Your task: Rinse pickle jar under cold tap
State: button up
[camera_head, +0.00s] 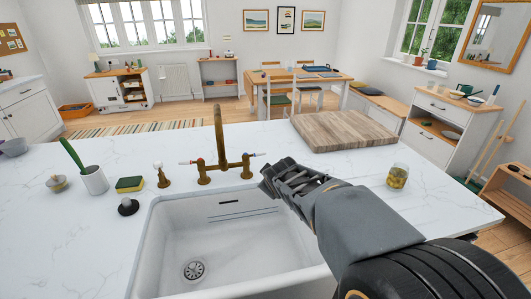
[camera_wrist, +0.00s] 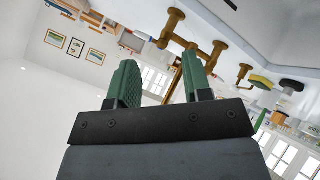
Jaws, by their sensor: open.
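The pickle jar (camera_head: 398,176) is a small glass jar with yellow-green contents. It stands upright on the white marble counter, right of the sink (camera_head: 215,225). The brass bridge tap (camera_head: 218,140) rises behind the sink, with a blue-marked lever (camera_head: 257,155) on its right and a red-marked lever (camera_head: 186,162) on its left. My gripper (camera_head: 270,178) is beside the tap's right side, above the sink's back right corner. In the wrist view its green fingers (camera_wrist: 160,88) are apart with nothing between them, and the tap (camera_wrist: 205,45) shows beyond them. I see no running water.
A wooden chopping board (camera_head: 343,130) lies behind the jar. Left of the tap are a sponge (camera_head: 129,184), a brush in a white cup (camera_head: 94,180), a dark round stopper (camera_head: 128,206) and a small brass fitting (camera_head: 161,175). The sink basin is empty.

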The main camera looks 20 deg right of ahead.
jog(key=w+d+n+t, duration=0.3)
jog(key=w+d+n, duration=0.2)
jog(key=w, duration=0.3)
jog(key=n+t+y+b, duration=0.1)
jog(key=n+t+y, duration=0.2)
jog(key=n+y, duration=0.45)
send_near(263, 154)
jog(key=w+a+p, duration=0.1)
jog(key=w, duration=0.3)
jog(key=w+a+f+n+h+p, duration=0.1)
jog(key=w, duration=0.3)
jog(key=w+a+f+n, duration=0.1)
jog(key=w, duration=0.3)
jog(key=shift+w+a+f+h+p, duration=0.15)
jog(key=shift+h+p, duration=0.1)
jog(key=shift+p, duration=0.15)
jog(key=shift+c, duration=0.2)
grip_shut()
